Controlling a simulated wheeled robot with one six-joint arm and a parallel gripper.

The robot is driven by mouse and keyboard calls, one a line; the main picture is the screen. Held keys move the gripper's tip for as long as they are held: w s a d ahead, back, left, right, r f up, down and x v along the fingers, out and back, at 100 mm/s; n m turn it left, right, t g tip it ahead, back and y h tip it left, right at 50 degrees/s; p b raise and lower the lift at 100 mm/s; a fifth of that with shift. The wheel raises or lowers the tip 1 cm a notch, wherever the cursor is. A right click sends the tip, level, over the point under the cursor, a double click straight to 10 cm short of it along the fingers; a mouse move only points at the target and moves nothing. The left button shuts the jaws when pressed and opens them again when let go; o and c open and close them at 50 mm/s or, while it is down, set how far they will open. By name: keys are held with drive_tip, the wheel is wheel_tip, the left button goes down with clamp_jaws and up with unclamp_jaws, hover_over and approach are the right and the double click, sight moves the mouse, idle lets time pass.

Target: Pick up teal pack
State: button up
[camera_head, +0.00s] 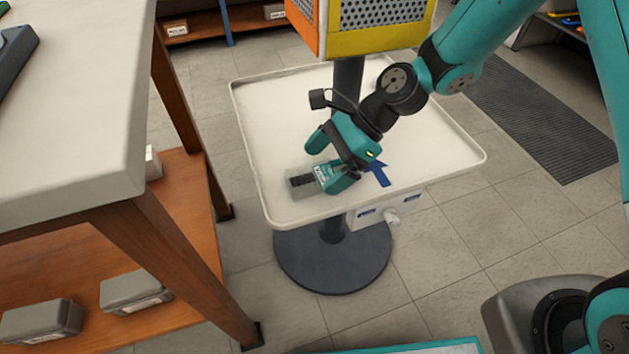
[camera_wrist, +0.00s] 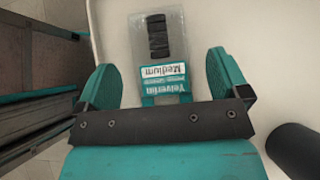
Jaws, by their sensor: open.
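The teal pack (camera_head: 303,183) is a clear flat case with a teal and white label and dark contents. It lies on the white tray (camera_head: 258,140) near its front-left corner. It also shows in the wrist view (camera_wrist: 176,42), where its label reads "Yelverlin Medium" upside down. My gripper (camera_head: 329,160) is open over the label end of the pack. In the wrist view my gripper (camera_wrist: 163,72) has one teal finger on each side of the label end, with a gap on both sides. The head view partly hides that end behind my gripper.
The tray has a raised rim, and a dark post (camera_head: 348,80) rises through it. An orange and yellow box (camera_head: 375,42) sits above the post. A wooden workbench (camera_head: 75,120) stands close at left. Most of the tray is bare.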

drive_tip(key=shift+x, duration=1.15)
drive_tip(key=c, duration=1)
drive_tip(key=shift+r, duration=0.4)
wheel_tip(320, 180, up, 3)
drive_tip(key=shift+r+p, duration=0.1)
drive_tip(key=shift+p, duration=0.85)
drive_tip(key=w+d+p, duration=0.1)
drive_tip(key=d, duration=0.4)
drive_tip(key=w+d, duration=0.2)
drive_tip(key=d, duration=0.4)
drive_tip(key=w+d+p, duration=0.1)
drive_tip(key=w+d, duration=0.1)
drive_tip(key=d, duration=0.4)
drive_tip(key=shift+d+f+p, duration=0.25)
drive_tip(key=shift+p, duration=0.1)
